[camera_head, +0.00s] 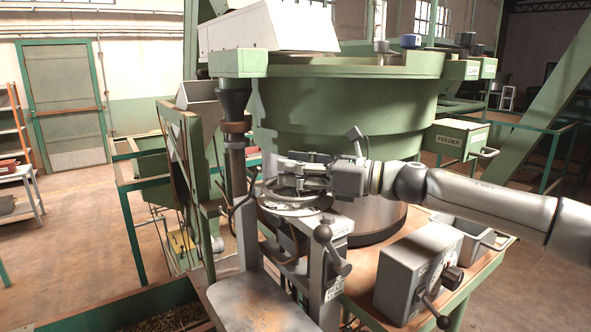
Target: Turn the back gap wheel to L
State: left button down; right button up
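My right gripper (280,181) comes in from the right, in front of the large green drum, with its fingers pointing left. It is just above a round, pale metal wheel (292,208) on the grey machine housing. This looks like the back gap wheel, but I cannot read a label or its L mark. The fingers and wrist cover much of its upper side. I cannot tell whether the fingers touch it, or whether they are open or shut. My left gripper is out of view.
The green drum (345,105) stands close behind my gripper, and a vertical pipe (240,190) close to its left. A ball-ended lever (332,250) stands in front. A grey control box (418,268) with knobs sits below my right arm. A FEEDER drawer (455,139) is at the right.

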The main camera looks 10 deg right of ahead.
jog(key=shift+o, duration=1.4)
jog(key=v, duration=1.2)
jog(key=shift+d+f, duration=0.1)
jog(key=shift+d, duration=0.05)
